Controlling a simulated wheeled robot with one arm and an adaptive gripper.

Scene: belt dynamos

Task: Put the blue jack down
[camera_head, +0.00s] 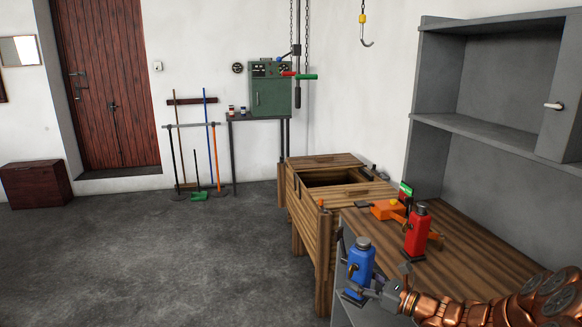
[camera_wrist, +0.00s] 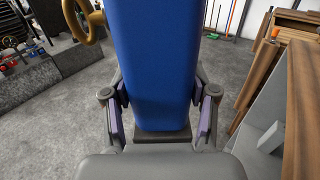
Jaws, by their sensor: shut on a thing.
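The blue jack (camera_head: 359,266) is upright, with a grey cap and a dark base, near the front left end of the wooden workbench. My gripper (camera_head: 372,288) is shut on it from the right. In the wrist view the blue jack (camera_wrist: 155,50) fills the middle, with a finger of my gripper (camera_wrist: 163,112) on each side. Its top is cut off there. Floor shows around it in the wrist view. I cannot tell whether its base touches a surface.
A red jack (camera_head: 417,234) stands on the workbench (camera_head: 470,255), with an orange tool (camera_head: 388,209) beside it. A wooden box with an open top (camera_head: 326,165) stands behind. Grey shelving (camera_head: 475,130) rises at the right. The floor (camera_head: 180,255) at the left is clear.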

